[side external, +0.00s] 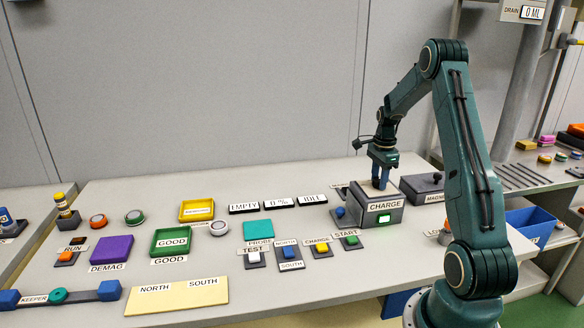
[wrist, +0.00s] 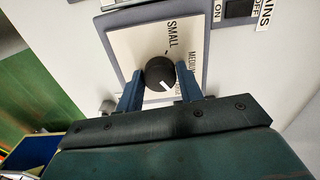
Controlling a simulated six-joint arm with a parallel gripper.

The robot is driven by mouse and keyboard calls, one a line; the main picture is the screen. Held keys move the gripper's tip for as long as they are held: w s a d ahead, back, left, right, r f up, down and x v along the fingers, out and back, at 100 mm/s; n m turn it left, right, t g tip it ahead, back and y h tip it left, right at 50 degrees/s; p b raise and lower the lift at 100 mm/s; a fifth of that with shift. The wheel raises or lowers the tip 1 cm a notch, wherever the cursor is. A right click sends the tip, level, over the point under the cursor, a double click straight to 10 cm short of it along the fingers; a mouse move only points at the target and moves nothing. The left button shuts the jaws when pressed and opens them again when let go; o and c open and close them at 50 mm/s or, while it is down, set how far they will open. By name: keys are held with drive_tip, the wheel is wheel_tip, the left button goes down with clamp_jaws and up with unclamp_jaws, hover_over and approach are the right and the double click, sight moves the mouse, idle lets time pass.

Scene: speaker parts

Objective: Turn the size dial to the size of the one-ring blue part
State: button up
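The size dial (wrist: 159,73) is a round black knob on a pale panel, seen in the wrist view. Its white pointer mark faces the lower right of the picture, away from the SMALL label (wrist: 172,33). My gripper (wrist: 159,76) is open, with one blue finger on each side of the knob; contact is unclear. In the side view my gripper (side external: 383,160) is low over the CHARGE box (side external: 383,207). I cannot identify a one-ring blue part.
A MAINS switch (wrist: 240,8) lies beyond the panel. In the side view, a MAGNET box (side external: 425,187) stands to the right, and EMPTY (side external: 244,208) and IDLE (side external: 312,200) displays stand to the left. Button blocks line the front; a blue bin (side external: 533,224) is at right.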

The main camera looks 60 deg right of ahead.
drive_tip(key=c, duration=0.5)
drive_tip(key=shift+o, duration=0.2)
drive_tip(key=shift+n, duration=0.4)
drive_tip(key=n, duration=1)
drive_tip(key=shift+w+d, duration=0.1)
drive_tip(key=n, duration=1.3)
drive_tip(key=shift+w+r, duration=0.1)
